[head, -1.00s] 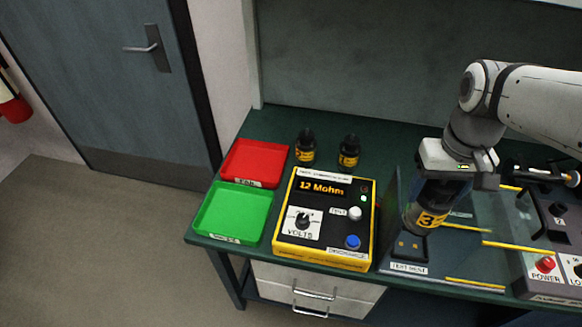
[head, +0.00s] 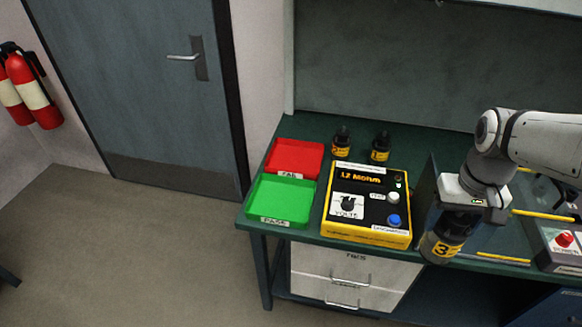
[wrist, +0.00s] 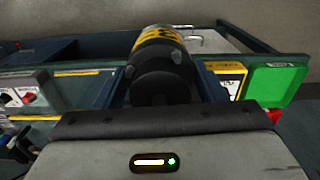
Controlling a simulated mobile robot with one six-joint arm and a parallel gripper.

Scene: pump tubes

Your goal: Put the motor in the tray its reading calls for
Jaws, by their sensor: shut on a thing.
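My gripper (head: 472,205) is shut on the motor (head: 441,246), a dark cylinder with a yellow band marked 3. The motor hangs in front of the bench's front edge, right of the tester; it also shows between the jaws in the wrist view (wrist: 160,70). The yellow insulation tester (head: 368,205) shows a reading on its display (head: 362,179) that looks like 12 Mohm, with a small green light. The red FAIL tray (head: 294,158) and the green PASS tray (head: 282,201) are at the bench's left end, both empty. The green tray also shows in the wrist view (wrist: 275,85).
Two other dark motors with yellow bands (head: 342,143) (head: 380,148) stand behind the tester. An upright dark panel (head: 425,190) stands between the tester and my gripper. A control box with a red button (head: 563,240) is at far right.

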